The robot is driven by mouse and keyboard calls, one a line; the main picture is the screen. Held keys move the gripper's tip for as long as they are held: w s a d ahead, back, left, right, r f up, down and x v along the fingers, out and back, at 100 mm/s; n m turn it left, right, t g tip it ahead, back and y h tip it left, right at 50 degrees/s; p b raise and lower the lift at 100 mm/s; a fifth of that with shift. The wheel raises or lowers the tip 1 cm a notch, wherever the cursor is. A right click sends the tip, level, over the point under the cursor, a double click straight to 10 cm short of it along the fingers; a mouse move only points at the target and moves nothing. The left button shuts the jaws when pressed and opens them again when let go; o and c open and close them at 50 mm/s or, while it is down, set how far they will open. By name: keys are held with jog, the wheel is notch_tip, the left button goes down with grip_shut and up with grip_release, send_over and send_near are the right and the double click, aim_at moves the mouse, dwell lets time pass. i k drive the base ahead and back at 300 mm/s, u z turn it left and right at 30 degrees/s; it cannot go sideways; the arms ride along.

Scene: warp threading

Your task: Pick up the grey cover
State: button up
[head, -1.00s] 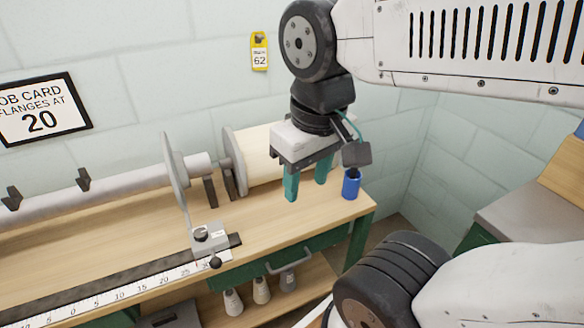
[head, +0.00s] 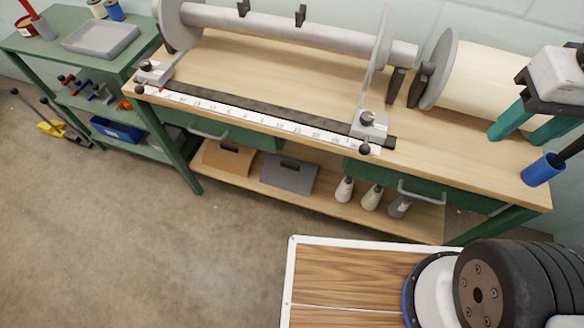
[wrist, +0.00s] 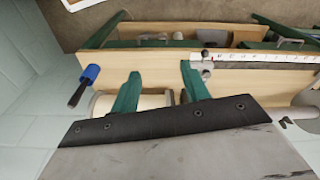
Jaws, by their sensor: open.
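The grey cover (head: 289,176) lies on the lower shelf of the wooden bench, a flat dark grey piece with a black handle on top. It lies just right of a similar brown cover (head: 229,159). My gripper (head: 518,138) is at the right edge of the head view, above the right end of the bench, far from the grey cover. Its teal fingers are apart and nothing is between them. They also show in the wrist view (wrist: 162,72), over the bench.
A blue cup (head: 542,170) stands near my gripper on the bench top (head: 450,150). A drawer handle (head: 421,192) juts out above. The floor (head: 230,250) before the shelf is clear.

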aim_at(287, 173)
jog(key=z, duration=1.25)
jog(key=k, duration=1.05)
jog(key=u, duration=1.85)
jog(key=i, duration=0.5)
jog(key=u, duration=0.1)
